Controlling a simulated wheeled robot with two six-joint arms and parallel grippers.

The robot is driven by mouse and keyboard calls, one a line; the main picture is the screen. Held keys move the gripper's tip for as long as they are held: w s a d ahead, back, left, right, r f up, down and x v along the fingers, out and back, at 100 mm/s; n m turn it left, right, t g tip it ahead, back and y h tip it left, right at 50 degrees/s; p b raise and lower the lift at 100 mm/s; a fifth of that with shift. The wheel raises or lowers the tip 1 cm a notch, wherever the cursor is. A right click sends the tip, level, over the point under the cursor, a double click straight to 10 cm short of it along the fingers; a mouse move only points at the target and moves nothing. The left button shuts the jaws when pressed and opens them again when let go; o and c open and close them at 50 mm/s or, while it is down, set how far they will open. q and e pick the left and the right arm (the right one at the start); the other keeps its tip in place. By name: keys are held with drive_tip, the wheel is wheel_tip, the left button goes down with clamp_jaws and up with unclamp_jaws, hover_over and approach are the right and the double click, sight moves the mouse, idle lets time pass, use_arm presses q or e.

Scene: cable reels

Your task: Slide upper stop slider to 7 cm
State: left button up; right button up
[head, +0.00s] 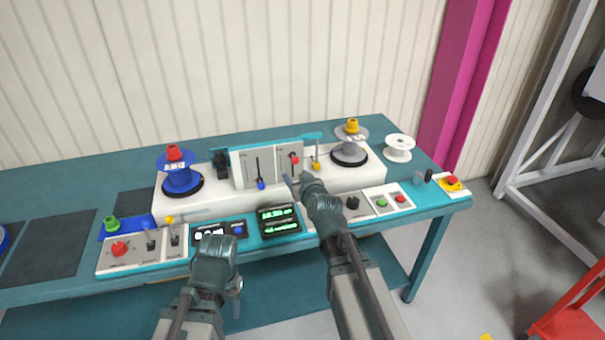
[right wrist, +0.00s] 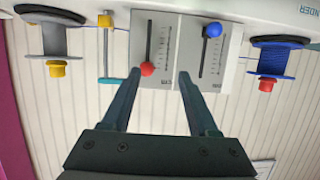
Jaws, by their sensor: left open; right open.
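Two upright grey slider panels stand on the white housing, each with a scale and a knob in a slot. One has a red knob (head: 294,159), the other a blue knob (head: 261,185) low in its slot. Their labels are too small to read. In the right wrist view, which is upside down, the red knob (right wrist: 148,69) lies between the fingertips of my right gripper (right wrist: 160,76), closer to the left finger. The blue knob (right wrist: 212,30) lies outside them. My right gripper (head: 297,180) is open. My left gripper (head: 215,241) is open, low over the front console.
A blue reel (head: 182,180) and a grey reel (head: 350,149) flank the panels. A yellow-topped post (head: 316,164) stands right of the red slider. A display (head: 279,220) with green digits and several switches line the front edge. A white spool (head: 398,148) is at the right.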

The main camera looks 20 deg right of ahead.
sight(296, 162)
drive_tip(key=shift+w+d+r+t, duration=0.15)
drive_tip(key=shift+d+r+t, duration=0.15)
drive_tip(key=shift+d, duration=0.2)
drive_tip(key=shift+w+d+r+t, duration=0.15)
drive_tip(key=shift+d+r+t, duration=0.05)
drive_tip(key=shift+d+r, duration=0.25)
drive_tip(key=shift+w, duration=0.1)
drive_tip(key=shift+b+x, duration=1.1)
drive_tip(key=shift+x, duration=3.2)
drive_tip(key=shift+f, duration=0.1)
drive_tip(key=c, duration=0.9)
